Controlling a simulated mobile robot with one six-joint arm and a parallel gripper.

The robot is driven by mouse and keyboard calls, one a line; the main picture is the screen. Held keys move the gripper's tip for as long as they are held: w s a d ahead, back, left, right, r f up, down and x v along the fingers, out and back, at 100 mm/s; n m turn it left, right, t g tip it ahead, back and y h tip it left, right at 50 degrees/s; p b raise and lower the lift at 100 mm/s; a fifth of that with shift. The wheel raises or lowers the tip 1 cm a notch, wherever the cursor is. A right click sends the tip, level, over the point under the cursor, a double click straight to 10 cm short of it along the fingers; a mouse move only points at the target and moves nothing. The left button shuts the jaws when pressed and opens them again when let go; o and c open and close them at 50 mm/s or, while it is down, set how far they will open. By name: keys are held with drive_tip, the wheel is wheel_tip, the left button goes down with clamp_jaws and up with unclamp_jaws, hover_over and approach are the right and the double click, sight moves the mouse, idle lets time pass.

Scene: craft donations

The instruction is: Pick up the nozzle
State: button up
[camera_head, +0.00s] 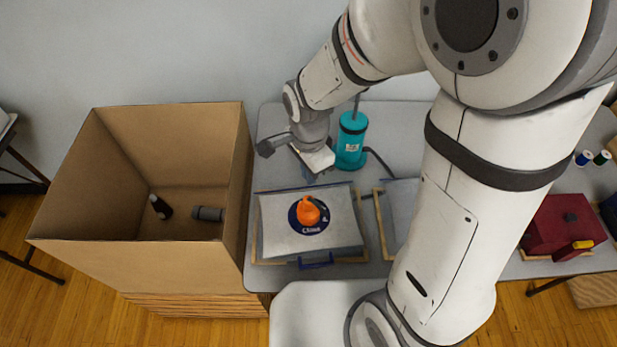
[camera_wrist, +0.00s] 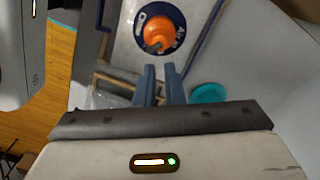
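The nozzle appears to be the orange piece with a dark grey tip (camera_head: 308,212). It rests on a round blue label on top of a grey case (camera_head: 278,240). The orange piece also shows in the wrist view (camera_wrist: 157,30), beyond my fingertips. My gripper (camera_head: 309,180) is above the back part of the case, behind the orange piece and apart from it. In the wrist view my gripper (camera_wrist: 159,68) has its two blue-grey fingers parallel with a narrow empty gap between them.
A teal cylinder (camera_head: 351,150) stands close to the right of my gripper. A large open cardboard box (camera_head: 130,262) with dark items inside is left of the table (camera_head: 268,122). A red case (camera_head: 560,222) and thread spools (camera_head: 584,157) are at the right. My arm hides the table's middle.

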sight(308, 199)
drive_tip(key=shift+o, duration=1.4)
drive_tip(key=shift+f+n+p, duration=0.35)
drive_tip(key=shift+n+p, duration=0.15)
drive_tip(key=shift+n, duration=0.7)
drive_tip(key=o, duration=0.3)
drive_tip(key=n, duration=0.1)
drive_tip(key=f+n+p, duration=0.1)
drive_tip(key=n, duration=0.2)
drive_tip(key=shift+w+f, duration=0.2)
drive_tip(key=shift+f, duration=0.1)
drive_tip(key=shift+o, duration=1.4)
drive_tip(key=f+n+p, duration=0.1)
drive_tip(key=n, duration=0.2)
drive_tip(key=shift+f, duration=0.15)
drive_tip(key=shift+f+n, duration=0.35)
drive_tip(key=shift+n, duration=0.35)
drive_tip(key=shift+s+f+p, duration=0.2)
drive_tip(key=shift+f+p, duration=0.75)
drive_tip(key=shift+f, duration=3)
